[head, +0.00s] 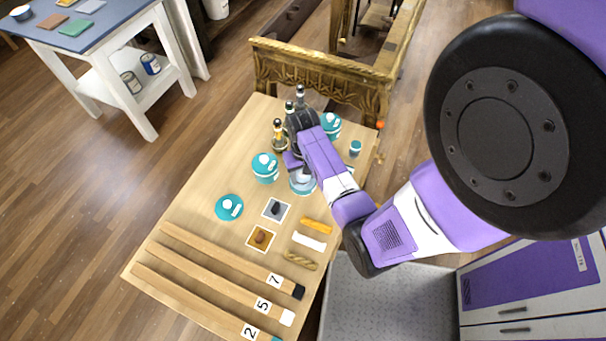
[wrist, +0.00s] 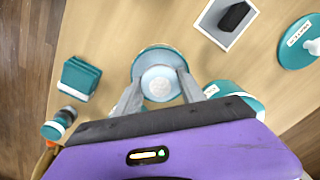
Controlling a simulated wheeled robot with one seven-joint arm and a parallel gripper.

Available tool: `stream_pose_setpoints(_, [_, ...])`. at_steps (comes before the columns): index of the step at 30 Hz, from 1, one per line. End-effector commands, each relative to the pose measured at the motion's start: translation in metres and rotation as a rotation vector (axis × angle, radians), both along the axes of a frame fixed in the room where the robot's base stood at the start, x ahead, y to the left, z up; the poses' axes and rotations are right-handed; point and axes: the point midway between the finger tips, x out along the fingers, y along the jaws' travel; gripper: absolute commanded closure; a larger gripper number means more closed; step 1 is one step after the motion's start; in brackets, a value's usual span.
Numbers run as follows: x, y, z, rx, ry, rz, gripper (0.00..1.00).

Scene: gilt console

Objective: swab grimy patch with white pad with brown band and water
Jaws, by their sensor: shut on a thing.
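My gripper (wrist: 160,90) is shut on a pale, round, whitish thing (wrist: 160,83) between its fingertips. Behind that thing is a round, teal-rimmed, pale container; whether they touch I cannot tell. In the head view my gripper (head: 299,168) is over a pale blue-white round vessel (head: 302,184), partly hidden by my arm. I cannot make out a brown band on the held thing. A grey square tile (head: 285,205) bears a dark patch or lump; it also shows in the wrist view (wrist: 212,27). A brown square tile (head: 254,244) bears a brown one. Which is the grimy patch, and where the water is, I cannot tell.
Teal jars (head: 265,168) stand around my gripper, with dark bottles (head: 279,138) behind. A teal disc with a white knob (head: 229,207) lies at left. Orange (head: 316,225), white (head: 309,242) and twisted brown (head: 300,261) pieces lie at right. Numbered wooden strips (head: 215,286) fill the front.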

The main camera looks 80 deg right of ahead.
Motion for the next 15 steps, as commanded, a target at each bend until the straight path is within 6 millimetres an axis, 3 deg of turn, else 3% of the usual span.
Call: stream_pose_setpoints(15, [0.000, 0.001, 0.030, 0.002, 0.001, 0.001, 0.85])
